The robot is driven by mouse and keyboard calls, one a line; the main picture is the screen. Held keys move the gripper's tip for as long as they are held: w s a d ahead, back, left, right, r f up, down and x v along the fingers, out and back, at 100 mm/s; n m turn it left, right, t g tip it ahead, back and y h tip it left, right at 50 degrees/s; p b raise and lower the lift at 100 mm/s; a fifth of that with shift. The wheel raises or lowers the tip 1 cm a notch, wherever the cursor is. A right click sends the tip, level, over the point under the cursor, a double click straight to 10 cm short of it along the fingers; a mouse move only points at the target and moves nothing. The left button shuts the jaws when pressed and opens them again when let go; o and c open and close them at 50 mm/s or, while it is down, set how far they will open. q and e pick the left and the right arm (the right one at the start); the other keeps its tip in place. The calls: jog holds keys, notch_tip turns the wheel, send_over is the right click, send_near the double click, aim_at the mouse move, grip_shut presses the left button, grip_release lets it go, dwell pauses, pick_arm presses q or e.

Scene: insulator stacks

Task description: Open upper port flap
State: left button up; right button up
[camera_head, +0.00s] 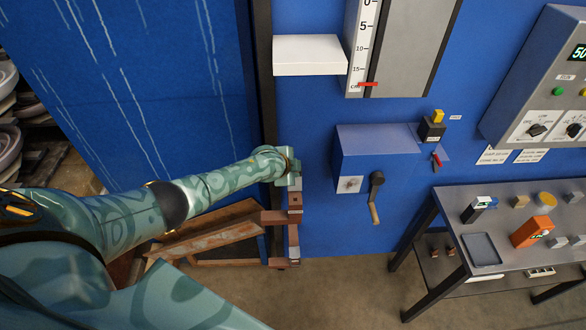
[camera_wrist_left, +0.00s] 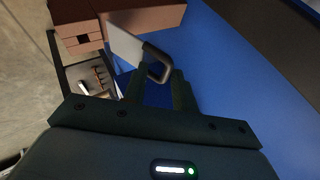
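My left arm reaches across the head view to the edge of the blue panel. Its gripper (camera_head: 293,175) is there, seen from behind, with its fingertips mostly hidden. In the left wrist view, the two dark fingers of the left gripper (camera_wrist_left: 158,90) stand apart. My right gripper is not in view.
To the right are a blue box (camera_head: 370,150) with a crank (camera_head: 375,195) and a dark table (camera_head: 480,205) with several small items.

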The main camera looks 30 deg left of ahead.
pick_arm(q)
jog(key=shift+s+f, duration=0.2)
jog(key=shift+f, duration=0.15)
